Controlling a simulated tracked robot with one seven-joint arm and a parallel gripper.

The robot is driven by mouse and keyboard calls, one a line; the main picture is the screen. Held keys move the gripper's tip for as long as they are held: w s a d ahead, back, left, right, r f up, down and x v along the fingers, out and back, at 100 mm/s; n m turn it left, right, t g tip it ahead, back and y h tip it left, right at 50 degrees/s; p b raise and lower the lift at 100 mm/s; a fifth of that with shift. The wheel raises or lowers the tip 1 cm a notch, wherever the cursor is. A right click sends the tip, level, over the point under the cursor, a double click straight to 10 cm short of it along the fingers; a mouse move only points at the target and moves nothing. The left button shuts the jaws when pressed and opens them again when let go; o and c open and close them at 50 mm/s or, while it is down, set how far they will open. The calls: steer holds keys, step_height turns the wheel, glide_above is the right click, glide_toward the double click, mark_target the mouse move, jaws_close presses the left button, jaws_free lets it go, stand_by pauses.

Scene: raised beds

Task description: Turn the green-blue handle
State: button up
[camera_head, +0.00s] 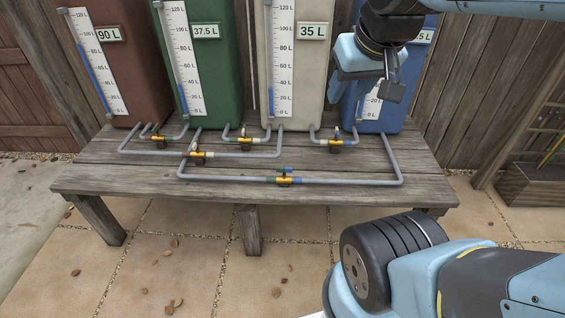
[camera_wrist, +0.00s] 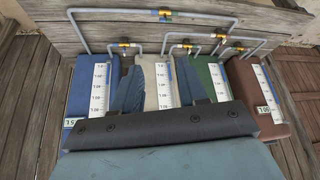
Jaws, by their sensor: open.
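The green-blue valve (camera_head: 284,180) sits midway on the front grey pipe, which runs between the green tank (camera_head: 212,70) and the blue tank (camera_head: 388,118). Its brass body has a small dark bluish handle (camera_head: 284,170) on top, lying roughly along the pipe. The valve also shows at the top of the wrist view (camera_wrist: 165,14), small. My gripper (camera_head: 392,82) is open and empty, up in front of the blue tank, behind and above the valve and well apart from it. Its fingers (camera_wrist: 158,92) show in the wrist view, pointing toward the tanks.
Brown (camera_head: 125,70) and cream (camera_head: 297,70) tanks stand in the same row on the wooden bench (camera_head: 120,180). Other brass valves (camera_head: 198,155), (camera_head: 245,139), (camera_head: 336,142) sit on neighbouring pipes behind the front one. Room above the bench's front edge is clear.

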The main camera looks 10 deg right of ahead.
steer(key=n+g, duration=0.6)
steer(key=n, duration=0.8)
glide_above(284, 168)
step_height(284, 168, down, 39)
steer(key=shift+n, duration=0.3)
steer(key=f, duration=1.4)
steer(key=shift+w+d, duration=0.1)
steer(key=shift+w, duration=0.1)
steer(key=shift+c, duration=0.3)
